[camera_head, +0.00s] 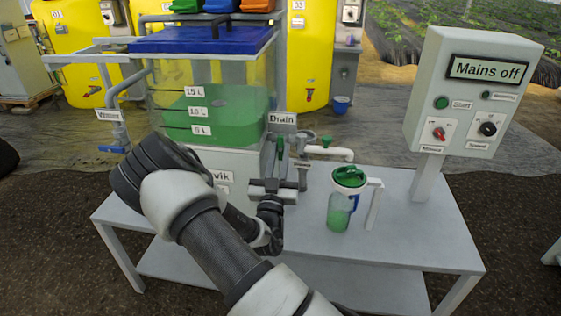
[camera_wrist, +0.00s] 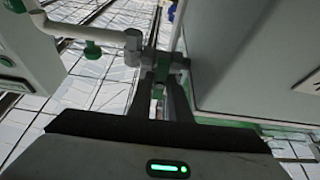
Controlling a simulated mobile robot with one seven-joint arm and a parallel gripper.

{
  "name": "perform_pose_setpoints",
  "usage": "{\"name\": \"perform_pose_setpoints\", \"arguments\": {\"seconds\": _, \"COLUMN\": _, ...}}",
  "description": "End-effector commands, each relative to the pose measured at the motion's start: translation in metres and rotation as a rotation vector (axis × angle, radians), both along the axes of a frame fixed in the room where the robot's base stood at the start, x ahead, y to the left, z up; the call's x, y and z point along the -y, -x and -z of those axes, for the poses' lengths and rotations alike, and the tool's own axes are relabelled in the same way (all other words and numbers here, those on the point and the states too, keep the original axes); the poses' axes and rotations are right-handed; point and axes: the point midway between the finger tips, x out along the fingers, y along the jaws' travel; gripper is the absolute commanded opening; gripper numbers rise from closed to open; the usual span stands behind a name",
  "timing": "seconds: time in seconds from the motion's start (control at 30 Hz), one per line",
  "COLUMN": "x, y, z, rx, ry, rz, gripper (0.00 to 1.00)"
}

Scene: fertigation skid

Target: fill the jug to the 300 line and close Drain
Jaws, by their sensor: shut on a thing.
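The jug (camera_head: 338,213) stands upright on the bench below the end of the white spout pipe (camera_head: 330,151). It has a green top, a pale handle and green liquid inside; its marks are too small to read. The Drain label (camera_head: 282,119) is on the front of the tank (camera_head: 215,113), which holds green liquid. My gripper (camera_head: 279,155) is in front of the tank under this label. In the wrist view my gripper (camera_wrist: 161,85) is shut on a green valve handle (camera_wrist: 158,92), the Drain handle by its place. The fingers hide part of it.
A small green valve handle (camera_head: 326,141) sits on the spout pipe. A control box (camera_head: 473,92) reading "Mains off" stands at the right on a post. The bench top (camera_head: 415,225) is clear right of the jug. Another labelled valve (camera_head: 118,137) is left of the tank.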

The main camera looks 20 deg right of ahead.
Motion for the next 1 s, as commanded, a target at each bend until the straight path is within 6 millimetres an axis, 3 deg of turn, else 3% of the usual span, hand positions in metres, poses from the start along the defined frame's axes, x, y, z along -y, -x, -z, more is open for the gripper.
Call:
{"name": "perform_pose_setpoints", "arguments": {"seconds": 0.4, "x": 0.0, "y": 0.0, "z": 0.001, "rx": 0.036, "ry": -0.061, "rz": 0.001, "gripper": 0.0}}
{"name": "perform_pose_setpoints", "arguments": {"seconds": 0.43, "x": 0.0, "y": 0.0, "z": 0.001, "rx": 0.036, "ry": -0.061, "rz": 0.001, "gripper": 0.21}}
{"name": "perform_pose_setpoints", "arguments": {"seconds": 0.5, "x": 0.0, "y": 0.0, "z": 0.001, "rx": 0.035, "ry": -0.061, "rz": 0.0, "gripper": 0.33}}
{"name": "perform_pose_setpoints", "arguments": {"seconds": 0.83, "x": -0.001, "y": 0.001, "z": 0.002, "rx": 0.036, "ry": -0.059, "rz": -0.001, "gripper": 0.33}}
{"name": "perform_pose_setpoints", "arguments": {"seconds": 1.0, "x": -0.011, "y": 0.015, "z": 0.009, "rx": 0.032, "ry": -0.059, "rz": -0.001, "gripper": 0.33}}
